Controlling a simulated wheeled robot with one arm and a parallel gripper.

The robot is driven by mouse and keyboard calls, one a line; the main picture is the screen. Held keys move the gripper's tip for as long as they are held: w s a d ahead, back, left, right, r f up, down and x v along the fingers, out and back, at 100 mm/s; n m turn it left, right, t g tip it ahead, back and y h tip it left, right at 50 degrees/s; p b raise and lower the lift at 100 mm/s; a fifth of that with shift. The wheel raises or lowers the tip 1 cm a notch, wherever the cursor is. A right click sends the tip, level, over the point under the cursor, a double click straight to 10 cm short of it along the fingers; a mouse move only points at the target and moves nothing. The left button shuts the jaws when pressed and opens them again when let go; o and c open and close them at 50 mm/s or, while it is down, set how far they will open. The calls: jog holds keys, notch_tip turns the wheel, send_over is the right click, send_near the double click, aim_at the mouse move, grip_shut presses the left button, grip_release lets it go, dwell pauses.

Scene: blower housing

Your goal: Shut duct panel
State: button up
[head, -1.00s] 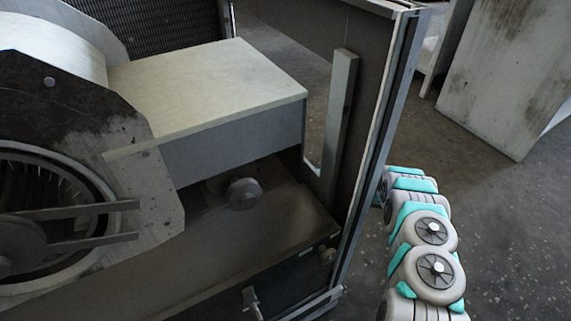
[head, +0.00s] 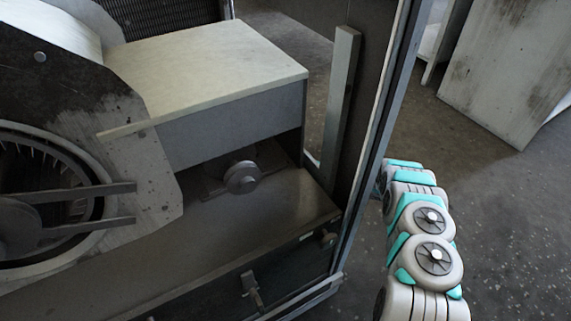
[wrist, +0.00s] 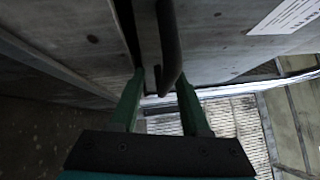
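The duct panel (head: 375,95) seems to be the tall dark sheet with a metal edge at the right of the blower housing. It stands upright in the head view, and its top is cut off. In the wrist view a grey panel face (wrist: 225,35) fills the upper part. A dark bar handle (wrist: 170,45) runs down from the top. My gripper (wrist: 161,76) has its two green fingers on either side of the handle's lower end. Whether they press on it I cannot tell. In the head view the panel hides my gripper.
The blower housing (head: 110,110) with a pale-topped box (head: 215,70) fills the left. A small round part (head: 242,176) sits below the box. A stained white cabinet (head: 505,75) stands at the back right. Open floor (head: 505,220) lies right of my arm.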

jog(key=v, duration=0.7)
jog(key=shift+d, duration=0.4)
jog(key=shift+d, duration=0.1)
